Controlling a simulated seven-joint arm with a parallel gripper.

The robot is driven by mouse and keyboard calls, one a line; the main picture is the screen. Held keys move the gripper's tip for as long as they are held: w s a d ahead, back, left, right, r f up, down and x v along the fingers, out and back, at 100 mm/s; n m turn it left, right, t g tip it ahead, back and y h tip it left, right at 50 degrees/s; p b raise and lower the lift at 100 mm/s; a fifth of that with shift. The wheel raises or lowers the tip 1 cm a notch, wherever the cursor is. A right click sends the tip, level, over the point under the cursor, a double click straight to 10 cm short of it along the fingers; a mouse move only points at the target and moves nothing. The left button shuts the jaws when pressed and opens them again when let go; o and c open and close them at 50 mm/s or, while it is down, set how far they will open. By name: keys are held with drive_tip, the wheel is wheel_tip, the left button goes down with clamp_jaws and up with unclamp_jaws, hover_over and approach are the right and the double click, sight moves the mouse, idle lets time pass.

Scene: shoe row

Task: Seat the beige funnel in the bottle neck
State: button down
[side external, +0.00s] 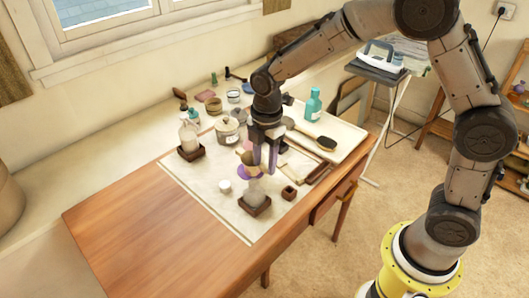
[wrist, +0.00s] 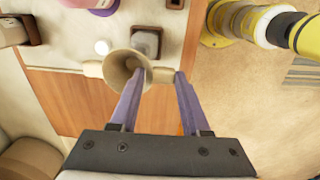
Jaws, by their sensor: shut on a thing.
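My gripper (side external: 265,165) is over the work mat with purple fingers pointing down; in the wrist view (wrist: 160,72) they close on the beige funnel's side tab. The beige funnel (wrist: 118,68) shows its wide round mouth toward the wrist camera. In the side view a tan patch (side external: 246,157) beside the fingers appears to be it. A clear bottle (side external: 254,190) stands upright in a dark square base just below the gripper; the wrist view shows it (wrist: 146,42) just beyond the funnel. The funnel looks apart from it. A second clear bottle (side external: 188,137) stands in a similar base farther left.
A white round cap (side external: 225,186) and a small dark box (side external: 289,192) flank the near bottle. A lidded jar (side external: 228,130), a teal bottle (side external: 313,104) and a brush (side external: 318,140) stand or lie behind. The front left of the wooden table (side external: 140,230) is clear.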

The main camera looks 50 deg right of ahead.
drive_tip(key=shift+f, duration=0.8)
drive_tip(key=shift+f, duration=1.65)
idle(1.0)
drive_tip(key=shift+c, duration=1.5)
unclamp_jaws()
wheel_tip(320, 180, up, 14)
drive_tip(key=shift+s, duration=0.4)
drive_tip(key=shift+d, duration=0.1)
